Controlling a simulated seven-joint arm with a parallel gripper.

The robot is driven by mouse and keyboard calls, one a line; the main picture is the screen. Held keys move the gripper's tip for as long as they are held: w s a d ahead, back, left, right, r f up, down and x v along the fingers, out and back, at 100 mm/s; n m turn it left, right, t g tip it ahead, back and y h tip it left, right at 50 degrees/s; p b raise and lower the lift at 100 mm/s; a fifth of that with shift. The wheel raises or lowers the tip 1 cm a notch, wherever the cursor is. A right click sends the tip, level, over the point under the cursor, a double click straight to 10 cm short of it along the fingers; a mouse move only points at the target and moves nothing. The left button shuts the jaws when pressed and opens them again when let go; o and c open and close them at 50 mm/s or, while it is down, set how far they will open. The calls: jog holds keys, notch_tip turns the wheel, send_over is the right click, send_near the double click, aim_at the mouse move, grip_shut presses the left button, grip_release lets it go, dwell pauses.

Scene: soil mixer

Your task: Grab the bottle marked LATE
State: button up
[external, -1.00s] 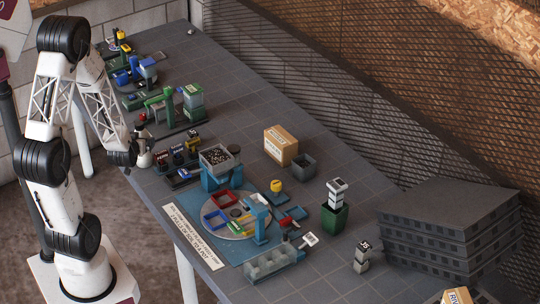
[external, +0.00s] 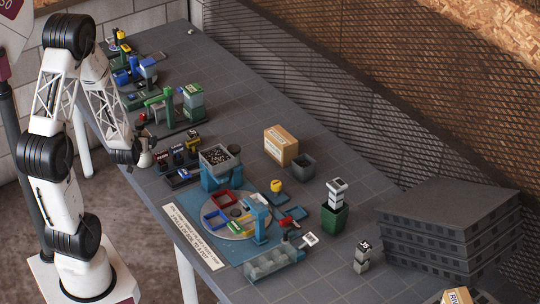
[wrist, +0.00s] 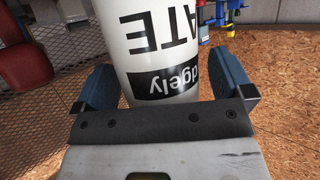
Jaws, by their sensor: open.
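A white bottle (wrist: 155,50) fills the upper middle of the wrist view. Its black print appears upside down and reads "ATE", with part of a black label ending in "dgely"; the rest of the print is out of view. My gripper (wrist: 165,85) is open, with one blue finger on each side of the bottle. I cannot tell whether the fingers touch it. In the external view my gripper (external: 143,161) is low by the table's left edge, and the bottle there is too small and covered to make out clearly.
A rack of small labelled containers (external: 180,173) stands just right of my gripper. A green machine (external: 165,110) stands behind it. A blue stand with a filled grey hopper (external: 218,160) is further right. The table's left edge is close.

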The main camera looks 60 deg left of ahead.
jog(key=c, duration=1.4)
jog(key=shift+o, duration=0.2)
jog(key=shift+r, duration=0.15)
jog(key=s+f+v, duration=0.1)
jog(key=v, duration=1.5)
jog(key=shift+s+f, duration=0.2)
jog(key=shift+s, duration=0.3)
jog(key=shift+a, duration=0.15)
